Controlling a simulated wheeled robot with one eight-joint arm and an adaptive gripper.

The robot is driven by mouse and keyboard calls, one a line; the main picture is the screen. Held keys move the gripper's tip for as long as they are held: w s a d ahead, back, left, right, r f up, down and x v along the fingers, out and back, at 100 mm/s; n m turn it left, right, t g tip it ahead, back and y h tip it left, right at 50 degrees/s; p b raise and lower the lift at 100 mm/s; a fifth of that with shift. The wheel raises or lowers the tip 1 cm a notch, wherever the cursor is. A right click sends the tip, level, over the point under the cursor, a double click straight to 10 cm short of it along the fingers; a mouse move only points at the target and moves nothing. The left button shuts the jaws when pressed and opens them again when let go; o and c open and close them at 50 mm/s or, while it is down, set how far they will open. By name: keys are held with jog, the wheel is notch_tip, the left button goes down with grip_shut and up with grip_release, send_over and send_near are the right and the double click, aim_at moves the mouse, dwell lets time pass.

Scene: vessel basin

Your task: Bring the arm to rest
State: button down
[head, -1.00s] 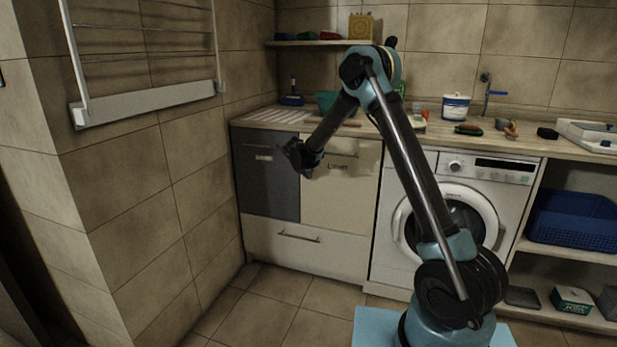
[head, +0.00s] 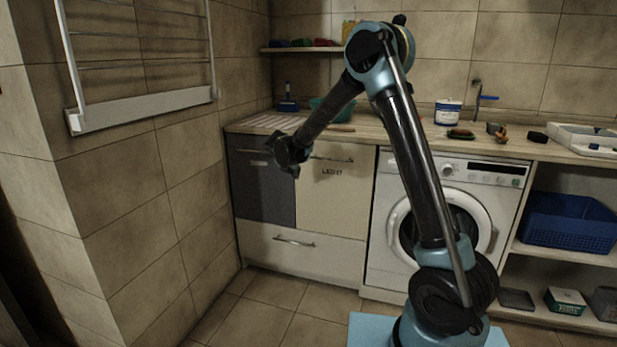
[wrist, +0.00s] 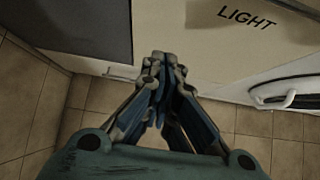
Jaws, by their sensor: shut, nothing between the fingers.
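My arm shows in the head view, with its elbow raised high and its forearm sloping down to the left. My gripper (head: 285,160) hangs in front of the dark and cream cabinet fronts, below the counter edge. In the wrist view my gripper (wrist: 163,62) has its fingertips together, with nothing between them. It points towards the cabinet fronts and floor. The cream cabinet door (head: 325,200) beside it bears the word LIGHT, and the dark door (head: 262,190) stands to its left.
The counter (head: 370,128) holds a teal bowl (head: 318,108), partly hidden by my arm, a white tub (head: 448,112) and several small items. A washing machine (head: 452,215) stands behind my arm. A blue basket (head: 570,222) sits on the right shelf. A wall rack (head: 140,108) is at left. Floor at left is clear.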

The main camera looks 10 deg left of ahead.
jog(key=s+d+r+m+g, duration=0.1)
jog(key=s+d+r+m, duration=0.25)
jog(key=d, duration=0.55)
jog(key=s+d+r+m+g, duration=0.1)
jog(key=s+d+r+m, duration=0.2)
jog(key=d, duration=0.5)
jog(key=s+d+r+m+g, duration=0.1)
jog(key=s+d+r+m, duration=0.15)
jog(key=d+m, duration=0.45)
jog(key=s+d+m+g, duration=0.2)
jog(key=s+d+m, duration=0.5)
jog(key=s+d, duration=0.8)
jog(key=s+d+f+m, duration=0.2)
jog(key=s+f+m, duration=0.1)
jog(key=s, duration=0.4)
jog(key=s+d+f+m+g, duration=0.1)
jog(key=s+d+f+m, duration=0.2)
jog(key=s+m, duration=0.3)
jog(key=s+d+f+m+y, duration=0.1)
jog(key=s+d+f+m, duration=0.2)
jog(key=s, duration=0.6)
jog(key=shift+f+m+g, duration=0.4)
jog(key=shift+f+m, duration=0.45)
jog(key=shift+w+f, duration=0.2)
jog(key=shift+w, duration=0.3)
